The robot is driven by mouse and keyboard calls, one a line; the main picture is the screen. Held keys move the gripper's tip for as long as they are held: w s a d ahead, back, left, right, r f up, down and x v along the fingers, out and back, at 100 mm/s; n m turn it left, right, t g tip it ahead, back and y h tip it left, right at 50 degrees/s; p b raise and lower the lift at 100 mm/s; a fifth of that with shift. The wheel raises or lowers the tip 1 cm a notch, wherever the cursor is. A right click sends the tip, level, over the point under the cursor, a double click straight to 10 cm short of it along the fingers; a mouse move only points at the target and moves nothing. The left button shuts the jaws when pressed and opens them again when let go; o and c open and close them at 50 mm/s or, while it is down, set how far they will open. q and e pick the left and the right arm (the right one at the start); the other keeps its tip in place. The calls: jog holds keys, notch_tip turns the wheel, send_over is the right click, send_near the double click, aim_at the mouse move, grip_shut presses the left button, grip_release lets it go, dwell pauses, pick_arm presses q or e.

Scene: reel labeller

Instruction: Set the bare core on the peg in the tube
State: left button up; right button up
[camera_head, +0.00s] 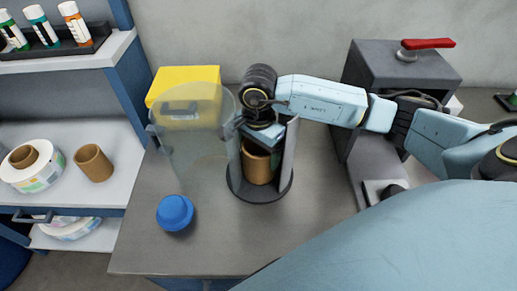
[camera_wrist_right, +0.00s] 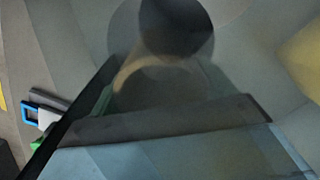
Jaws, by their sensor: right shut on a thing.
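The bare core (camera_head: 258,165) is a brown cardboard ring. It stands upright inside the grey, open-fronted tube (camera_head: 288,160), low near its base. My right gripper (camera_head: 262,137) reaches into the top of the tube from above and is shut on the core; its fingertips are mostly hidden. In the right wrist view the core (camera_wrist_right: 160,75) shows as a blurred tan ring just past the gripper. The peg is hidden in the head view, so I cannot tell whether the core is around it. My left gripper is not in view.
A clear curved cover (camera_head: 195,145) stands left of the tube, with a blue knob (camera_head: 175,212) in front and a yellow box (camera_head: 180,78) behind. A grey press with a red lever (camera_head: 428,43) is at right. Another brown core (camera_head: 93,162) and a labelled reel (camera_head: 42,176) are on the left shelf.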

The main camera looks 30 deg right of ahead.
jog(key=o, duration=0.9)
notch_tip(320, 180, up, 14)
jog(key=shift+f, duration=0.25)
